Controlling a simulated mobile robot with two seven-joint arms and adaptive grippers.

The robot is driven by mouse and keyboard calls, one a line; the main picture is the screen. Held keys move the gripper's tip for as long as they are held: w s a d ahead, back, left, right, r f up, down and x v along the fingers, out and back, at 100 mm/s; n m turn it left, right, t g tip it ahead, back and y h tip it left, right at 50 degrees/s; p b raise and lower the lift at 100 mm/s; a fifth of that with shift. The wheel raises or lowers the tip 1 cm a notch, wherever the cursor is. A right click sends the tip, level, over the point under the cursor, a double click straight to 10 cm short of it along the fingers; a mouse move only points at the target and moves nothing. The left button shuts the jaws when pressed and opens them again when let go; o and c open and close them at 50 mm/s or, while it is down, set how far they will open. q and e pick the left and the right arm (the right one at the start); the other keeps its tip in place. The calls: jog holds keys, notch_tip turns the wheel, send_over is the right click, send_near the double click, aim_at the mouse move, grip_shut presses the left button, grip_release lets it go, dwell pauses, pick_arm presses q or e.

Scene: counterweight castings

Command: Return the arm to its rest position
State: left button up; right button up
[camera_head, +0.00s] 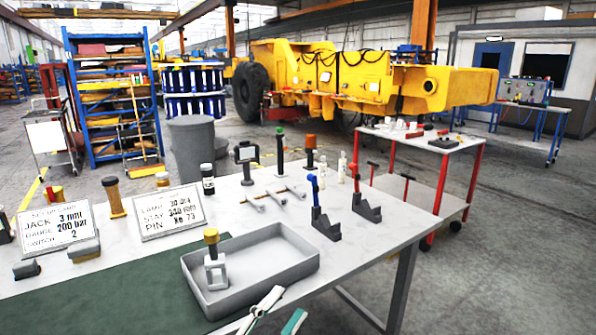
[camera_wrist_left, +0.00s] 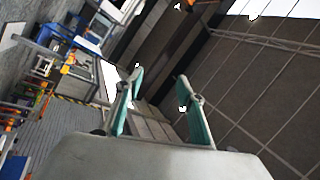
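My left gripper (camera_head: 291,303) shows only in part at the bottom edge of the head view, by the front edge of the table. In the left wrist view its two teal fingers stand apart with nothing between them (camera_wrist_left: 160,80). That wrist camera looks tilted across the hall and roof, away from the table top. My right gripper is in neither view.
A grey tray (camera_head: 301,262) on the table (camera_head: 385,225) holds a yellow-capped piece (camera_head: 214,262). A red-legged cart (camera_head: 441,185) stands beyond.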

pick_arm(q)
jog(key=s+a+f+n+g+y, duration=0.1)
jog(key=s+a+f+n+y, duration=0.15)
jog(key=f, duration=0.45)
jog(key=s+a+f+n+y, duration=0.1)
jog(key=a+f+n+y, duration=0.25)
jog(key=f, duration=0.35)
jog(key=s+a+f+n+g+y, duration=0.1)
jog(key=s+a+f+n+y, duration=0.2)
jog(key=f, duration=0.4)
jog(key=s+a+f+n+g+y, duration=0.2)
jog(key=s+a+f+n+g, duration=0.2)
jog(key=s+f, duration=0.7)
jog(key=a+f+n, duration=0.2)
jog(key=a+f, duration=0.1)
jog(key=a, duration=0.1)
jog(key=shift+s+a+g+y+p, duration=0.2)
jog(key=shift+s+g+y+p, duration=0.15)
jog(key=shift+g+y, duration=0.05)
